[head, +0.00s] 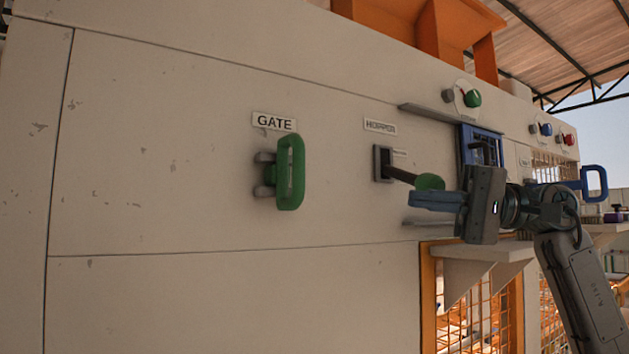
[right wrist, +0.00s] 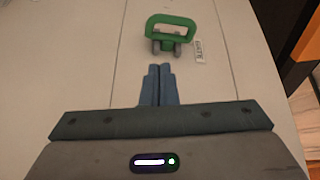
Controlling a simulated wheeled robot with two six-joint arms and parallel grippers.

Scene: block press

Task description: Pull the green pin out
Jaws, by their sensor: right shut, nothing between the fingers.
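The green pin (head: 291,172) has a loop-shaped handle and sits in two grey brackets on the pale panel, beside the GATE label (head: 274,122). In the right wrist view the green loop (right wrist: 171,28) stands above the fingertips, with a visible gap between. My right gripper (head: 412,201) is shut and empty, with its blue fingers pointing left toward the pin, still well to its right. It also shows in the right wrist view (right wrist: 160,68). My left gripper is not in view.
A lever with a green knob (head: 430,182) sticks out just above my right fingers; I cannot tell if they touch. A green button (head: 472,98), a blue button (head: 546,129) and a blue handle (head: 596,184) are farther right. The panel left of the pin is clear.

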